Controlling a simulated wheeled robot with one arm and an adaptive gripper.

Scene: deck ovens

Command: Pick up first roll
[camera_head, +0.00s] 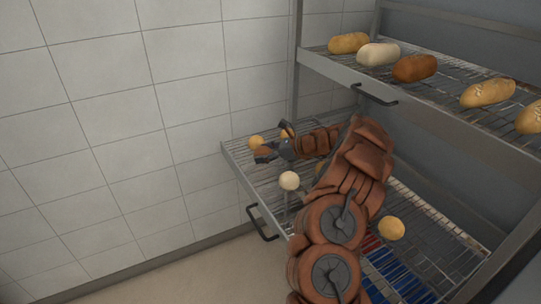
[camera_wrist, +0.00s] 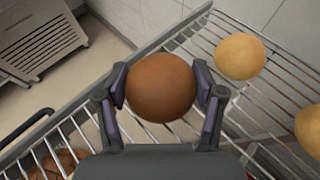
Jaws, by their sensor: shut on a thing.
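In the wrist view, a round dark brown roll (camera_wrist: 160,87) sits between the two fingers of my gripper (camera_wrist: 163,98), which is shut on it with one pad at each side. The wire shelf shows below and around the roll; I cannot tell whether the roll touches it. In the head view, my gripper (camera_head: 266,152) is at the far left part of the lower pulled-out rack (camera_head: 236,160), with the brown roll (camera_head: 262,151) partly hidden by the fingers. Paler rolls lie nearby, one at the back (camera_head: 256,141) and one nearer (camera_head: 289,180).
Another golden roll (camera_head: 391,228) lies on the lower rack, right of my arm. The upper rack (camera_head: 337,67) holds several long loaves (camera_head: 415,67) and overhangs on the right. A tiled wall (camera_head: 120,120) stands at the left. In the wrist view, a pale roll (camera_wrist: 240,56) is close to the right finger.

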